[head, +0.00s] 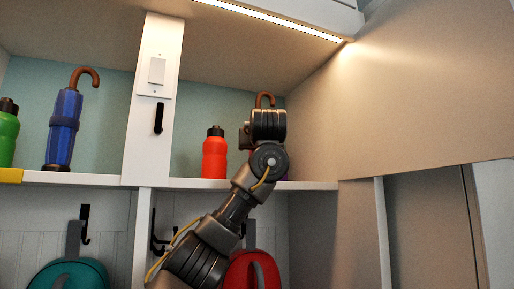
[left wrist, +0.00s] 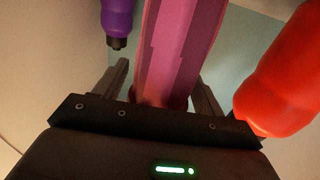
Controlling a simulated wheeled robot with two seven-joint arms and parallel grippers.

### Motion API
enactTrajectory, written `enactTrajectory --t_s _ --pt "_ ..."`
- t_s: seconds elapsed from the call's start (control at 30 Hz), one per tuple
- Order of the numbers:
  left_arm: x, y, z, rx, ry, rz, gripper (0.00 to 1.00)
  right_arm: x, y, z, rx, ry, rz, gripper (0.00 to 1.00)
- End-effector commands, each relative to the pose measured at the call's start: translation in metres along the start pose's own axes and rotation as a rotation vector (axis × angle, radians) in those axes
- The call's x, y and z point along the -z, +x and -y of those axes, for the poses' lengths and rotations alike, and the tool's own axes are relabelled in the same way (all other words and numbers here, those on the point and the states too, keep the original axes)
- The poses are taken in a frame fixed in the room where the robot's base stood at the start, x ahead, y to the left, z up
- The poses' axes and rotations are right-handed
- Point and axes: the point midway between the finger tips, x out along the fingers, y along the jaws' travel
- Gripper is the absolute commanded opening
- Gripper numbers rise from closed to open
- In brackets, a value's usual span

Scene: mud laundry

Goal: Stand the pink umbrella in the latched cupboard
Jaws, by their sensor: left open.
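The pink umbrella (left wrist: 178,45) stands between the two open fingers of my left gripper (left wrist: 160,75) in the left wrist view. The fingers are on either side of it, and I cannot tell whether they touch it. In the head view a brown hooked handle (head: 264,98) shows above my left gripper (head: 266,126); the arm hides the rest of that umbrella. My left gripper is at the right end of the upper shelf, right of the red bottle (head: 214,155). No latched cupboard can be made out for certain. My right gripper is not in view.
The red bottle (left wrist: 285,75) and a purple bottle (left wrist: 117,18) flank the umbrella closely in the left wrist view. A blue umbrella (head: 63,130) and green bottle (head: 8,135) stand left of a white post (head: 152,100). Bags hang below the shelf (head: 90,179). A large panel (head: 430,90) bounds the right.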

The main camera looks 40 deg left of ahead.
Motion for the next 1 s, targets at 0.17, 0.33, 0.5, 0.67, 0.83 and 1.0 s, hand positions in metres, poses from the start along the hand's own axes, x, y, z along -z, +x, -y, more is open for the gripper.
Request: enactTrajectory --t_s 0.17,0.33,0.5,0.67,0.83,1.0 --pt "0.000 -0.004 0.000 -0.001 0.000 -0.002 0.70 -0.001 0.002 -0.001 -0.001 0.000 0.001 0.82" --pt "-0.005 -0.030 0.000 -0.002 -0.002 -0.003 0.70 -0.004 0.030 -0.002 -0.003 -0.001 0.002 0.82" --pt "-0.005 -0.068 0.000 -0.002 -0.003 -0.005 0.70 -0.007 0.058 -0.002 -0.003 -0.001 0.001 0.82" --pt "-0.003 -0.097 0.000 -0.001 0.000 -0.003 0.70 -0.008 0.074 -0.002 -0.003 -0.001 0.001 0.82" --pt "0.000 -0.115 0.000 0.000 -0.001 -0.001 0.70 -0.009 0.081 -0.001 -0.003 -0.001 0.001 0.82" --pt "0.002 -0.120 0.000 0.001 -0.001 -0.001 0.70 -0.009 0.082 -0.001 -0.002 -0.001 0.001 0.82"
